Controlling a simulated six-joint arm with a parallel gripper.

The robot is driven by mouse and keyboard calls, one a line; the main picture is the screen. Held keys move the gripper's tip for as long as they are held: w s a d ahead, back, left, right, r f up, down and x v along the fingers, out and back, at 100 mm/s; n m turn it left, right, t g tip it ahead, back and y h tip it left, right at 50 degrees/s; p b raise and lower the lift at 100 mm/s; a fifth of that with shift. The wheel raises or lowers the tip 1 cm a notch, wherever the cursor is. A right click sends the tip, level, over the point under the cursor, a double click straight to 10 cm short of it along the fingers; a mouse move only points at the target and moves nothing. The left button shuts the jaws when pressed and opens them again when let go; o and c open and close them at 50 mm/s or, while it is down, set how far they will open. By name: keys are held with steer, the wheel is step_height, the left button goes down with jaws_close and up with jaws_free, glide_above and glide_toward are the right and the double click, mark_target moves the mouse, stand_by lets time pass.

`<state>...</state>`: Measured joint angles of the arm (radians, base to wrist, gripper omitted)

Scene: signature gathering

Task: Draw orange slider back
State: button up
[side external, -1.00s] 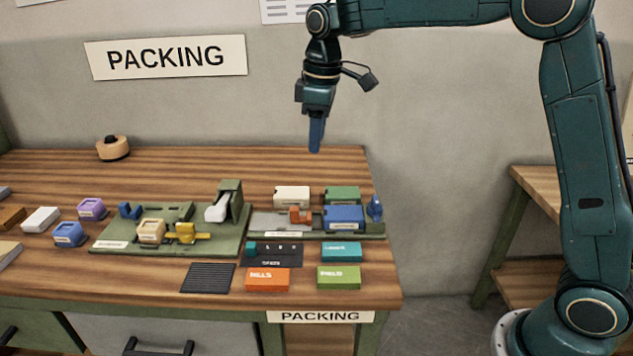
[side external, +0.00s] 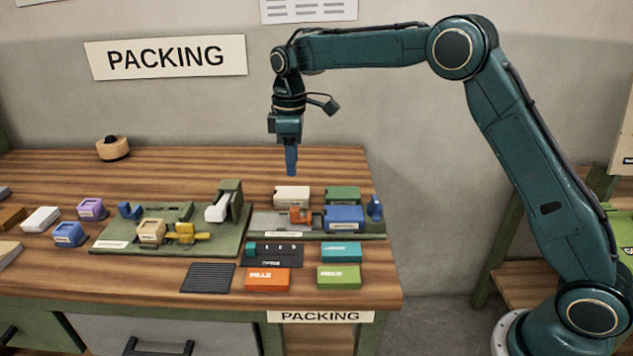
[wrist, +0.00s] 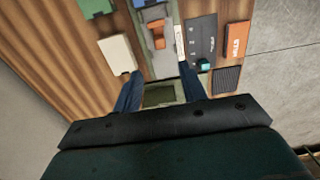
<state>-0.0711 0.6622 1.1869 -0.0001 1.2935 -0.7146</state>
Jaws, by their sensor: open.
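The orange slider (side external: 301,216) sits on a grey-green fixture (side external: 262,224) at the right of the bench, just left of a blue block (side external: 344,218). In the wrist view the slider (wrist: 157,36) stands on its grey track, beyond my fingertips. My gripper (side external: 291,172) hangs pointing down above the back of the bench, well above and behind the slider, touching nothing. In the wrist view my gripper (wrist: 158,82) shows two blue fingers spread apart with nothing between them.
A white block (side external: 292,196) and a green block (side external: 342,195) stand behind the fixture. A dark panel (side external: 272,260), an orange box (side external: 267,281) and a teal box (side external: 341,251) lie in front. A green fixture with a white lever (side external: 218,208) stands to the left.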

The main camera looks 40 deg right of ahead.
mark_target(294, 208)
step_height(294, 208, down, 13)
steer(key=shift+r, duration=0.1)
stand_by(0.5)
jaws_close()
